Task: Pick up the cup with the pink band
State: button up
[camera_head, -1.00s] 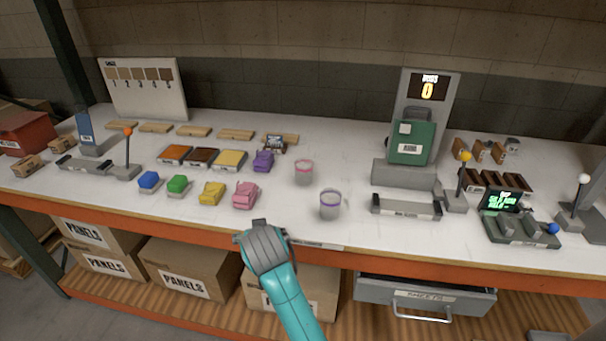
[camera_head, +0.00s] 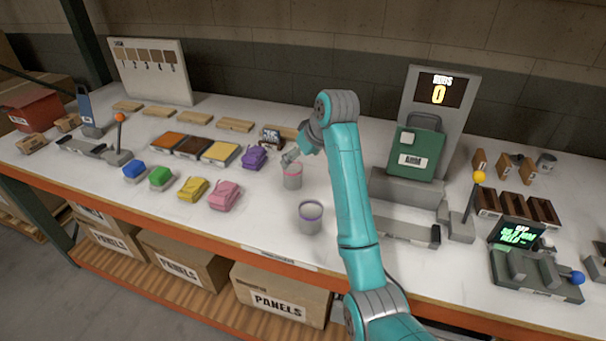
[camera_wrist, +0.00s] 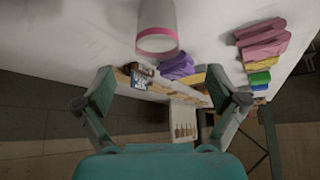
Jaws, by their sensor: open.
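The cup with the pink band (camera_head: 292,177) stands upright on the white table in the head view. In the wrist view the pink-banded cup (camera_wrist: 157,30) is at the top centre, ahead of the open fingers and partly cut off by the frame edge. My gripper (camera_head: 289,157) is at the cup's upper rim in the head view; whether it touches the cup I cannot tell. In the wrist view my gripper (camera_wrist: 165,88) has its two fingers spread wide with nothing between them. A second cup with a purple band (camera_head: 311,217) stands nearer the front edge.
The green machine (camera_head: 412,155) and a grey stand are to the right. The table's orange front edge (camera_head: 200,238) is clear.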

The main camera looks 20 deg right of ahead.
aim_at(293, 167)
jog(key=shift+d+x, duration=0.2)
jog(key=shift+x, duration=3.95)
jog(key=shift+w, duration=0.15)
jog(key=c, duration=1.1)
